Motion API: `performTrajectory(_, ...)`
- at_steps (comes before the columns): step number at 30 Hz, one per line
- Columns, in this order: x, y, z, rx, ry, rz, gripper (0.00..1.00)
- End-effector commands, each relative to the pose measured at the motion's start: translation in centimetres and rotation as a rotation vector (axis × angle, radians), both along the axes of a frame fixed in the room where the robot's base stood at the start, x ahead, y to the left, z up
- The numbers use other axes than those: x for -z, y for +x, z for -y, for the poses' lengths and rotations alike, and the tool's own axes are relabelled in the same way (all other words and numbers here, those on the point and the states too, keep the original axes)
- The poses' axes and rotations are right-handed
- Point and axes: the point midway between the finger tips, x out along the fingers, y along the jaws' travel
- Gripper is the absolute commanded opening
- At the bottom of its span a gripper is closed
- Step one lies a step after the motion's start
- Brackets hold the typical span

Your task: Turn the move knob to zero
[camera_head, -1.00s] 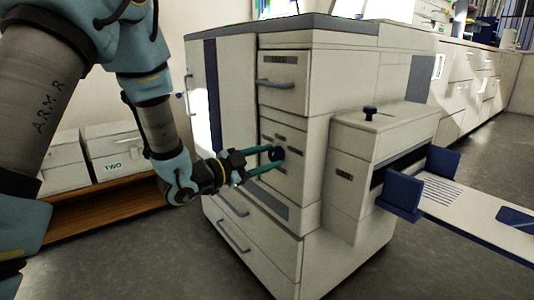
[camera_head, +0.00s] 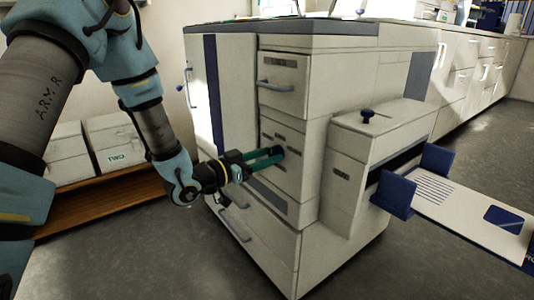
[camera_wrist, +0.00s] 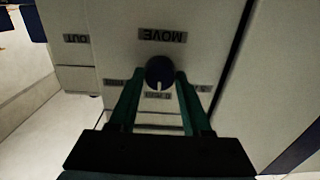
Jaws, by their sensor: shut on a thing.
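The move knob (camera_wrist: 159,72) is a dark round knob with a pale pointer mark, on a light panel under a label reading MOVE (camera_wrist: 162,35), which appears upside down in the wrist view. The pointer mark is at the knob's lower side in that view, toward a small label (camera_wrist: 158,96) that is hard to read. My gripper (camera_wrist: 158,78) has its two green fingers on either side of the knob and is shut on it. In the head view my gripper (camera_head: 272,155) reaches the front of the cabinet, and its fingers partly hide the knob (camera_head: 277,152).
The white cabinet (camera_head: 285,215) has a drawer handle (camera_head: 275,86) above the knob. A side unit with a small dark knob (camera_head: 367,114) and a blue-ended tray (camera_head: 470,205) juts out on the right. White boxes (camera_head: 112,142) stand on a wooden shelf (camera_head: 110,195) at left.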

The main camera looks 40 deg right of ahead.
Motion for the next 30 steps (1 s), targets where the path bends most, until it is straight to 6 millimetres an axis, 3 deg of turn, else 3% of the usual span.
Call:
performTrajectory(15,0.13,-0.01,-0.03,0.0,0.003,-0.017,0.0)
performTrajectory(16,0.13,-0.01,-0.02,0.0,0.003,-0.017,0.52)
performTrajectory(23,0.07,0.0,-0.01,0.0,0.002,-0.016,0.78)
performTrajectory(30,0.03,0.01,-0.04,0.0,0.001,-0.016,0.79)
